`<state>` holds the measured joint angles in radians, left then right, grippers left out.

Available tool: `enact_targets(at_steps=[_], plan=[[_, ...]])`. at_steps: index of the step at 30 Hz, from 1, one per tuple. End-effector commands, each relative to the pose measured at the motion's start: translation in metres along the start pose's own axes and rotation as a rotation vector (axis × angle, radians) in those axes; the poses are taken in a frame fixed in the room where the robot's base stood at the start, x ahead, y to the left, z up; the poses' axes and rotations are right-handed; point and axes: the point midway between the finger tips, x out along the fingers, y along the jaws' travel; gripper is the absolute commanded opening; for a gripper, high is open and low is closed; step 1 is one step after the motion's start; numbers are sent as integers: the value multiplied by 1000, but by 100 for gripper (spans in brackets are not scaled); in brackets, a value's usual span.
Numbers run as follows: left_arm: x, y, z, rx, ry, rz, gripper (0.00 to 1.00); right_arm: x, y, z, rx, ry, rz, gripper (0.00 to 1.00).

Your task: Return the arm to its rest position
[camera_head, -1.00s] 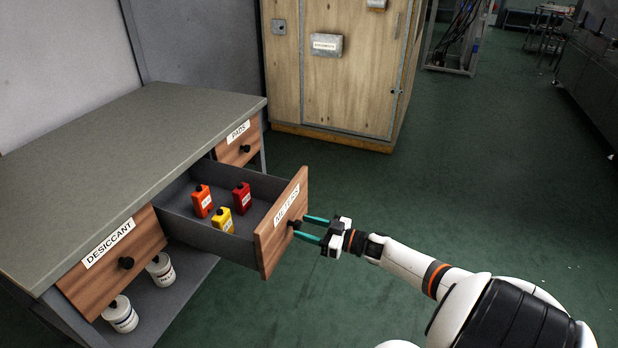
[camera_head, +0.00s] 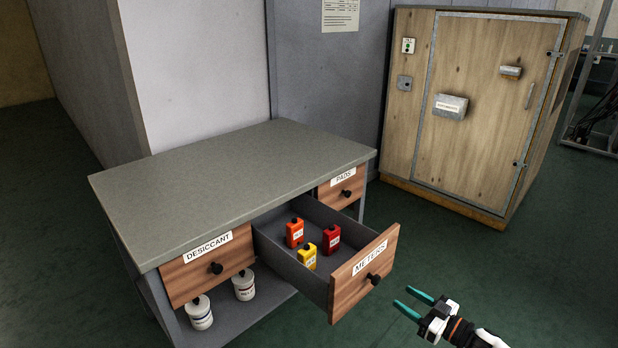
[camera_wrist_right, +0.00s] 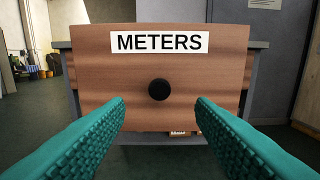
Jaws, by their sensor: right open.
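My right gripper (camera_head: 414,304) is open and empty, to the right of the METERS drawer (camera_head: 347,284), with a gap between its teal fingers and the drawer's black knob (camera_head: 374,279). The drawer is pulled out. In the right wrist view the drawer front (camera_wrist_right: 225,75) faces me, and its knob (camera_wrist_right: 159,90) shows between and beyond the two fingers (camera_wrist_right: 160,115). Inside the drawer stand an orange meter (camera_head: 294,233), a yellow meter (camera_head: 307,257) and a red meter (camera_head: 331,239). My left gripper is not in view.
The grey-topped bench (camera_head: 230,180) also has a DESICCANT drawer (camera_head: 205,268) and a PADS drawer (camera_head: 341,188), both shut. Two white tubs (camera_head: 199,313) stand on the lower shelf. A wooden cabinet (camera_head: 470,110) stands at the back right. Green floor (camera_head: 520,260) is clear at the right.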

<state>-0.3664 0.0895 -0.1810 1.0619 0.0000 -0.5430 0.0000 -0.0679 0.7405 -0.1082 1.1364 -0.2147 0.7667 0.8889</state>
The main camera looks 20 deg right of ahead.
Motion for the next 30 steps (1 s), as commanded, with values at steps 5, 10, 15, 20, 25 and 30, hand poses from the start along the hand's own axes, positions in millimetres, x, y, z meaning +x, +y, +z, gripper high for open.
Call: enact_targets(at_steps=[5,10,15,20,25,30], plan=[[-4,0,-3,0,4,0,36,-4,2,-12,6,31,-37,50],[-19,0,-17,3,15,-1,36,-36,20,-88,28,230,-212,50],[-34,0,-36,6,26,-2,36,-98,79,-186,45,564,-351,50],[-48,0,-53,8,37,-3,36,-165,160,-251,67,878,-375,50],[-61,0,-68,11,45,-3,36,-235,257,-290,94,1184,-311,50],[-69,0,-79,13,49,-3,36,-285,331,-301,118,1388,-220,50]])
